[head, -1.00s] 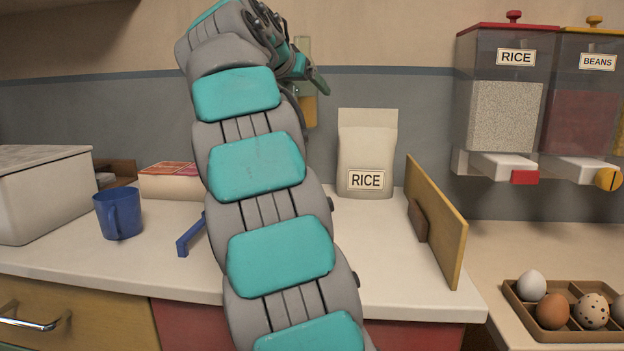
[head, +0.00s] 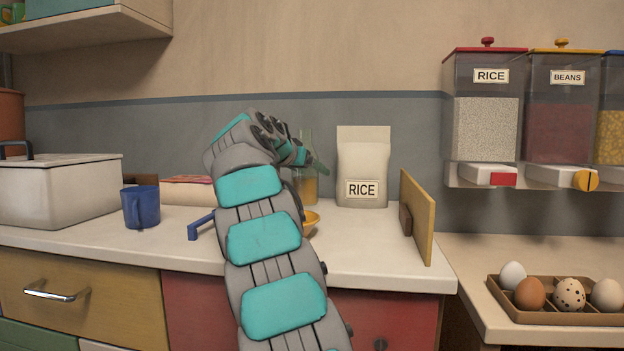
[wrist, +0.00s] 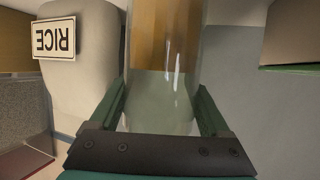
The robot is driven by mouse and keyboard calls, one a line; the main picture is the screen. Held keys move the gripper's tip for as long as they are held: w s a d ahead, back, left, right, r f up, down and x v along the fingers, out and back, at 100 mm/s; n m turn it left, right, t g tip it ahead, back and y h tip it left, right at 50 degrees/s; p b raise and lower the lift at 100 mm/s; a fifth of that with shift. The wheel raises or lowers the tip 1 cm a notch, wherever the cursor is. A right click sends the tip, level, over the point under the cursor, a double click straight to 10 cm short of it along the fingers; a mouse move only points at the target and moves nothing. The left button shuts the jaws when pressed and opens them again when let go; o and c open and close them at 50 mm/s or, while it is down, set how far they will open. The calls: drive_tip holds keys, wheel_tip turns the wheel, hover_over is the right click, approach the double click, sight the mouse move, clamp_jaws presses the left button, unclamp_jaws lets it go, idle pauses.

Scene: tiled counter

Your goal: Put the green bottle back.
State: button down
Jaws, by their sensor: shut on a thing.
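The green bottle (head: 309,188) is pale green glass with amber liquid in its lower part. In the head view it is upright, just left of the rice bag and partly hidden by my arm. My gripper (head: 312,163) is shut on it. In the wrist view the bottle (wrist: 160,98) fills the space between the two green fingers of my gripper (wrist: 162,103). Whether the bottle's base touches the counter I cannot tell.
The rice bag (head: 363,170) stands close right of the bottle. An orange bowl (head: 312,221) shows in front, partly behind my arm. A yellow board (head: 420,218) stands at right. A blue mug (head: 141,207) and white box (head: 60,190) are at left.

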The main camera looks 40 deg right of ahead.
drive_tip(key=shift+f, duration=0.2)
drive_tip(key=shift+f, duration=0.15)
unclamp_jaws()
drive_tip(key=shift+r, duration=0.2)
drive_tip(key=v, duration=1.2)
drive_tip(key=shift+s, duration=0.1)
